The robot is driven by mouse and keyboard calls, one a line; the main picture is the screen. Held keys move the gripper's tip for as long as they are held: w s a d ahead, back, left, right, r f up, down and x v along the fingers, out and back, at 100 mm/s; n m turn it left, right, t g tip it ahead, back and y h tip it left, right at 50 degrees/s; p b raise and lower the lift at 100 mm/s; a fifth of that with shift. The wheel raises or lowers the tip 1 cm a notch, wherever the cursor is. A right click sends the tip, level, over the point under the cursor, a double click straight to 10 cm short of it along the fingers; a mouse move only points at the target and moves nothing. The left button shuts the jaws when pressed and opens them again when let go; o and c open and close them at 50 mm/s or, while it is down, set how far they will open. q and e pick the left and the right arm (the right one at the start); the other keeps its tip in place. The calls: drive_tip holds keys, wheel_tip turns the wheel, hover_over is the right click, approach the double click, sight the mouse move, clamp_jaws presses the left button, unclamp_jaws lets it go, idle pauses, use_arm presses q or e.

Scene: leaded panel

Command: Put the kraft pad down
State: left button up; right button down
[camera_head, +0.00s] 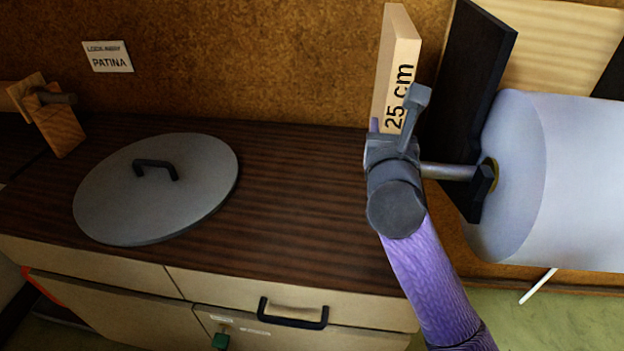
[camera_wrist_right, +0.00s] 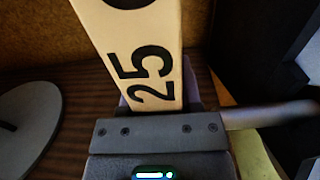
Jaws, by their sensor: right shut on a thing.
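The kraft pad (camera_head: 401,60), by its colour a tan slab marked "25 cm", stands nearly upright in my right gripper (camera_head: 396,140). The right gripper is shut on its lower end. In the right wrist view the pad (camera_wrist_right: 128,28) rises from between the jaws (camera_wrist_right: 158,104), with "25" on its near face. The gripper hides the pad's bottom end, so I cannot tell whether it touches the counter. My left gripper is not in view.
The dark wood counter (camera_head: 290,190) has bare room between a grey round lid (camera_head: 190,205) and my right arm. A wooden piece (camera_head: 58,128) stands at the far left. A black panel (camera_head: 460,70) and a large pale cylinder (camera_head: 570,180) are close on the right.

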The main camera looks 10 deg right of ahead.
wheel_tip(320, 180, down, 10)
drive_tip(key=b, duration=0.7)
drive_tip(key=shift+r, duration=0.15)
drive_tip(key=c, duration=0.7)
unclamp_jaws()
drive_tip(key=shift+c, duration=0.2)
drive_tip(key=o, duration=0.5)
drive_tip(key=shift+c, duration=0.2)
use_arm(q)
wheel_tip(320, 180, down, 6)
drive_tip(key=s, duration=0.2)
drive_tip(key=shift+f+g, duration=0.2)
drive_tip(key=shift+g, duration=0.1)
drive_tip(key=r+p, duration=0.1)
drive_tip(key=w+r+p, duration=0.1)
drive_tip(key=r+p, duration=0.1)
drive_tip(key=p, duration=0.1)
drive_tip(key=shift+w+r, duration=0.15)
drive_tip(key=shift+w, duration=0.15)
use_arm(e)
drive_tip(key=v, duration=1.2)
